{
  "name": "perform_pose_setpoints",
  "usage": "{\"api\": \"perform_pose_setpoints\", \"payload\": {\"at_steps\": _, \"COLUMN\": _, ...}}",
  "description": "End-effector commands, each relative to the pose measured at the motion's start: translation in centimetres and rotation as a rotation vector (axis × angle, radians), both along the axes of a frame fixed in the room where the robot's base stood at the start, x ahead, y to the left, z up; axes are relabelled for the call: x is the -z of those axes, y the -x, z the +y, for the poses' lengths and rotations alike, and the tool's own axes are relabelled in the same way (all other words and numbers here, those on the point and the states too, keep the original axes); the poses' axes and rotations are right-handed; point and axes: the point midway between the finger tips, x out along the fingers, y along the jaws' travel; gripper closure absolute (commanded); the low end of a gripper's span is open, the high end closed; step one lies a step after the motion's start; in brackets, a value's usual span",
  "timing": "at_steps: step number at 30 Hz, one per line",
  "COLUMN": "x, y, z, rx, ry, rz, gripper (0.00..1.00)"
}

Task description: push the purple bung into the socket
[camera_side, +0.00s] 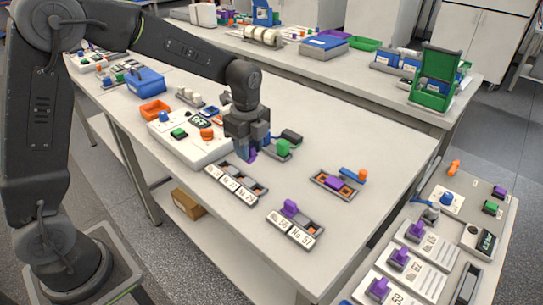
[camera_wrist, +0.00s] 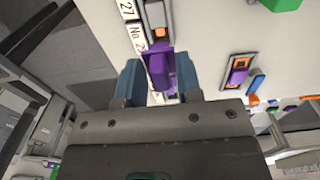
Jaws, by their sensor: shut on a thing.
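My gripper (camera_side: 248,152) is shut on a purple bung (camera_side: 252,156), and hangs just behind a grey rack (camera_side: 262,190) with white number labels. In the wrist view the bung (camera_wrist: 160,70) sits between the two blue fingertips (camera_wrist: 158,76), close to the rack's label strip. An orange-lined opening (camera_wrist: 158,32) shows in that rack beyond the bung. Whether the bung touches the rack cannot be told. A second labelled rack (camera_side: 312,226) at the front holds a purple bung (camera_side: 290,207) standing up. A third rack (camera_side: 322,182) has orange-lined openings and a purple piece (camera_side: 338,182).
A white device (camera_side: 185,143) with coloured knobs stands left of my gripper. A green block (camera_side: 283,147) with a dark part lies just to its right. A blue and orange piece (camera_side: 356,175) is farther right.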

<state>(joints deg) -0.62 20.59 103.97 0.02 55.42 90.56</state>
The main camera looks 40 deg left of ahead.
Motion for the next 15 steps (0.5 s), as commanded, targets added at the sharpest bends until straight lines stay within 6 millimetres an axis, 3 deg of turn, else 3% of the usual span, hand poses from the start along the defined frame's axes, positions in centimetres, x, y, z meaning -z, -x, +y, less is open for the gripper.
{"api": "perform_pose_setpoints", "payload": {"at_steps": 3, "x": 0.8, "y": 0.3, "z": 2.7, "rx": -0.004, "ry": 0.0, "rz": 0.001, "gripper": 0.89}}
{"api": "perform_pose_setpoints", "payload": {"at_steps": 6, "x": 1.2, "y": 0.4, "z": 3.7, "rx": -0.001, "ry": 0.0, "rz": 0.001, "gripper": 0.89}}
{"api": "perform_pose_setpoints", "payload": {"at_steps": 15, "x": 3.1, "y": 0.5, "z": 3.9, "rx": 0.002, "ry": 0.0, "rz": 0.002, "gripper": 0.89}}
